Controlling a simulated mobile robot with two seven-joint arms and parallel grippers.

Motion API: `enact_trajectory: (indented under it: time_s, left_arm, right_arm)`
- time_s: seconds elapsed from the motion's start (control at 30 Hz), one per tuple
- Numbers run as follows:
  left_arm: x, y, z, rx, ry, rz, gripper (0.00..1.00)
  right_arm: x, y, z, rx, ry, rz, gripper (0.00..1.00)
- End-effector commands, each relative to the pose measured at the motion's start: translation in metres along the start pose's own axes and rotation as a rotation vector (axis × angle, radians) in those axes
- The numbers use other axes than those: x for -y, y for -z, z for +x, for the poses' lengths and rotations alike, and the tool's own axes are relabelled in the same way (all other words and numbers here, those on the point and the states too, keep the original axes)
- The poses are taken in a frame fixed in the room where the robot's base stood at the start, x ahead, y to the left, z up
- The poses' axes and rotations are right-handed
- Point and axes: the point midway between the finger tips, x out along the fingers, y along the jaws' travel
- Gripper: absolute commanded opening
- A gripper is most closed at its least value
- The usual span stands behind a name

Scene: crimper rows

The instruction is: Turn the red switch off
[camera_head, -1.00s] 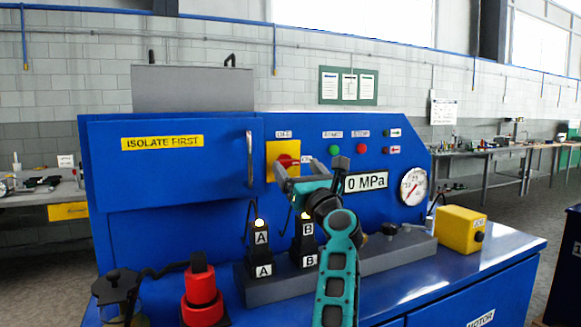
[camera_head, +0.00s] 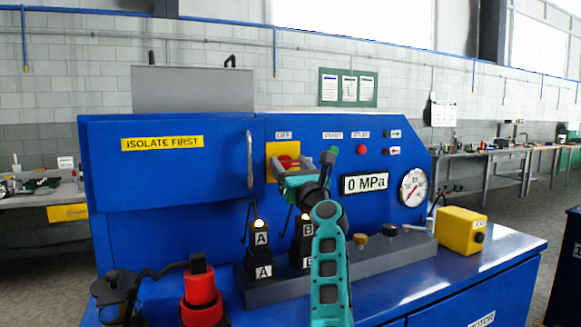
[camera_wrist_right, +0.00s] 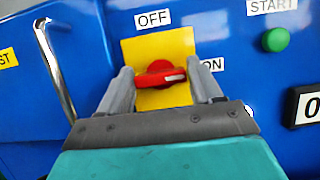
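The red switch (camera_head: 288,161) is a rotary knob on a yellow plate on the blue machine's front panel. In the right wrist view the red switch (camera_wrist_right: 160,74) has its handle lying about level, its pale-marked end toward the ON label (camera_wrist_right: 213,65). The OFF label (camera_wrist_right: 154,18) is above the plate. My right gripper (camera_head: 292,170) is at the switch and partly covers it in the head view. In the wrist view the right gripper (camera_wrist_right: 162,84) is open, with one finger on each side of the handle. Contact cannot be told. My left gripper is not in view.
A door handle (camera_head: 249,158) stands out left of the switch. Below are blocks labelled A (camera_head: 261,240), a red cylinder (camera_head: 203,290) and a yellow box (camera_head: 461,230). A green button (camera_wrist_right: 275,39) is right of the switch. The display (camera_head: 365,183) reads 0 MPa.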

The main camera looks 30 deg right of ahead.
Motion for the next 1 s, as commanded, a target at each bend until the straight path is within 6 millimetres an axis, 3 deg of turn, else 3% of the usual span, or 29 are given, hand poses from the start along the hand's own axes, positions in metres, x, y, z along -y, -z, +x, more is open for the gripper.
enact_trajectory:
  time_s: [0.37,0.67,1.0]
  left_arm:
    - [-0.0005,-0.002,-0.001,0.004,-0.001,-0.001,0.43]
    - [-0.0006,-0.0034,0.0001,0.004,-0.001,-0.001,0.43]
    - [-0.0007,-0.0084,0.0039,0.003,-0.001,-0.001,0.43]
  right_arm:
    - [0.0,0.0002,-0.0002,0.0,0.0,0.0,0.29]
    - [0.0012,0.0009,-0.0005,-0.001,-0.015,-0.041,0.29]
    - [0.0021,0.0009,-0.0006,0.0,-0.103,-0.255,0.29]
